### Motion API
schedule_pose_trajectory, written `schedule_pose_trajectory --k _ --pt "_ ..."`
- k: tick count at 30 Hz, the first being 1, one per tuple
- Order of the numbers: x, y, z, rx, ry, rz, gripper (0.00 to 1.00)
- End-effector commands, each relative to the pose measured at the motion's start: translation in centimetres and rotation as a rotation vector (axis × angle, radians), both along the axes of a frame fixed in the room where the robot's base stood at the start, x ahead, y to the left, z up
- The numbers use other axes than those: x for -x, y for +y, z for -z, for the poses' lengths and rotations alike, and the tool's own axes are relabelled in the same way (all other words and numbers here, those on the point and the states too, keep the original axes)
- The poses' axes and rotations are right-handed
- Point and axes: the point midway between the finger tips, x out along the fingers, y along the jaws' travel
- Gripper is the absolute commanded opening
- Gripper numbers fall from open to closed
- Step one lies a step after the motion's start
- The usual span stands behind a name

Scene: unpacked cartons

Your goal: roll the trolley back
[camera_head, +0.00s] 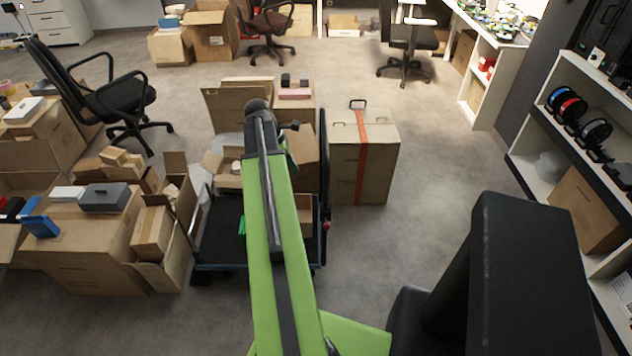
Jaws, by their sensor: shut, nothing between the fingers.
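The trolley (219,229) is a low platform cart with a dark deck and a blue-edged frame. It stands on the floor left of centre, partly hidden behind my green arm. A tall dark bar (323,170), which looks like its push handle seen edge-on, rises at its right side. Open cardboard cartons stand at the trolley's far end; I cannot tell which of them rest on the deck. My arm reaches out over the trolley. Its far joint shows above the cartons, but the gripper's fingers are hidden behind the arm. I cannot see any contact with the trolley.
A tall carton with an orange strap (362,160) stands right of the trolley. Stacked cartons (85,240) crowd its left side. A black office chair (110,95) stands farther left. Shelves (570,150) line the right.

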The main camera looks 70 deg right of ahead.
Motion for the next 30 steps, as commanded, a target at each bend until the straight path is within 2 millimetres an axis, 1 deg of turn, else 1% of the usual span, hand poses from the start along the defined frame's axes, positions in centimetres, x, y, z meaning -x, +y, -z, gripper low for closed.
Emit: schedule_pose_trajectory --k 2,5,12,18,20,21,25,30 --pt "0.0 0.0 0.3 0.0 0.0 0.0 0.0" --pt "0.2 -0.2 1.4 0.0 -0.001 0.001 0.0" --pt "1.7 -1.1 6.5 0.0 -0.001 0.002 0.0" --pt "3.1 -2.0 10.4 0.0 -0.001 0.003 0.0" --pt "4.0 -2.5 9.5 0.0 -0.001 0.003 0.0" --pt "4.5 -2.9 9.3 0.001 -0.002 0.004 0.0" --pt "5.8 -3.7 9.3 0.001 -0.002 0.001 0.0" --pt "6.4 -4.1 9.3 0.001 -0.002 0.001 0.0"
